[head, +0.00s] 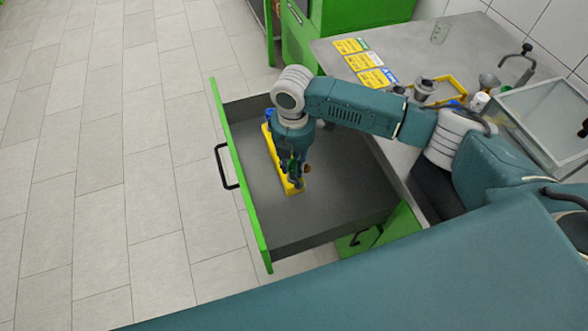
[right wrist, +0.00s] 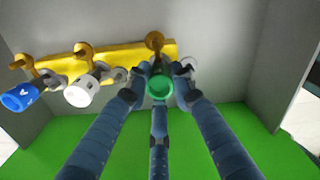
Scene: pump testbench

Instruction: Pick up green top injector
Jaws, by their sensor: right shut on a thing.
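The green top injector (right wrist: 159,87) sits between the fingers of my right gripper (right wrist: 160,97) in the right wrist view. The gripper is shut on it. In the head view, my right gripper (head: 291,172) reaches down into the open drawer over the yellow holder (head: 272,147). The holder also shows in the right wrist view (right wrist: 125,57). The injector is still close to the holder; whether it is clear of it cannot be told. A blue-topped injector (right wrist: 20,96) and a white-topped one (right wrist: 82,91) are to its left. My left gripper is not in view.
The open drawer (head: 335,201) has grey walls and a green front with a black handle (head: 226,166). Around the holder its floor is bare.

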